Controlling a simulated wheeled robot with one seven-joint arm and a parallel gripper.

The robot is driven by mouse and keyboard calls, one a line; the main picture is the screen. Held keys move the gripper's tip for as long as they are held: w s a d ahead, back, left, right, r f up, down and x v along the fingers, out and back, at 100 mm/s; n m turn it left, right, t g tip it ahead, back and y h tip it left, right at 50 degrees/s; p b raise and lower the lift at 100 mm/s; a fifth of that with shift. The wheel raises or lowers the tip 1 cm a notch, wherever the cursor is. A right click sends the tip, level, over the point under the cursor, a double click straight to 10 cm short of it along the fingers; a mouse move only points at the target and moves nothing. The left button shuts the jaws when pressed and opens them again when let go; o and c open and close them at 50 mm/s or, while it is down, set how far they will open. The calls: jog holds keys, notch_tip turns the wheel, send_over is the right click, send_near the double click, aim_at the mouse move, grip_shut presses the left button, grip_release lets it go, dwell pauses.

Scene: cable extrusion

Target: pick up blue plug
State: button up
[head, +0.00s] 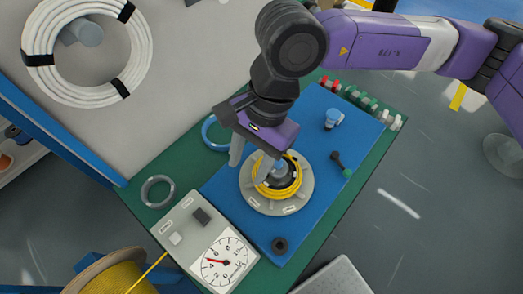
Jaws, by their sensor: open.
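My gripper (252,163) points down above the round grey holder (262,206) on the blue mat. Its two fingers are apart, with nothing seen between them. A light blue plug-like piece (280,168) sits in the dark centre of the holder, ringed by a coiled yellow cable (293,187). It is just right of the right finger and partly hidden. Another light blue piece (333,117) with a pale top stands alone on the mat, up and right of the holder. I cannot tell for certain which of these is the blue plug.
The blue mat (235,190) lies on a green bench. A dial gauge box (190,232) stands at front left. A dark tool with a green end (341,164) and a black ring (280,245) lie near the holder. Small red, green and white parts line the back right edge (360,99).

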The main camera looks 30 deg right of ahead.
aim_at(278, 165)
jog(key=w+d+f+h, duration=0.1)
jog(key=d, duration=0.1)
jog(key=d+n+h, duration=0.1)
jog(key=d, duration=0.2)
jog(key=w+d+f+t+h, duration=0.1)
jog(key=d, duration=0.2)
jog(key=shift+w+d+f+n+h, duration=0.25)
jog(key=shift+w+f+n+h, duration=0.05)
jog(key=shift+w, duration=0.05)
jog(key=shift+s+d, duration=0.15)
jog(key=shift+d, duration=0.05)
jog(key=shift+s+d+f+p, duration=0.1)
jog(key=shift+f+p, duration=0.55)
jog(key=shift+f, duration=1.3)
jog(key=shift+s+f+p, duration=0.1)
jog(key=shift+f+p, duration=0.55)
jog(key=shift+f, duration=1.3)
grip_shut()
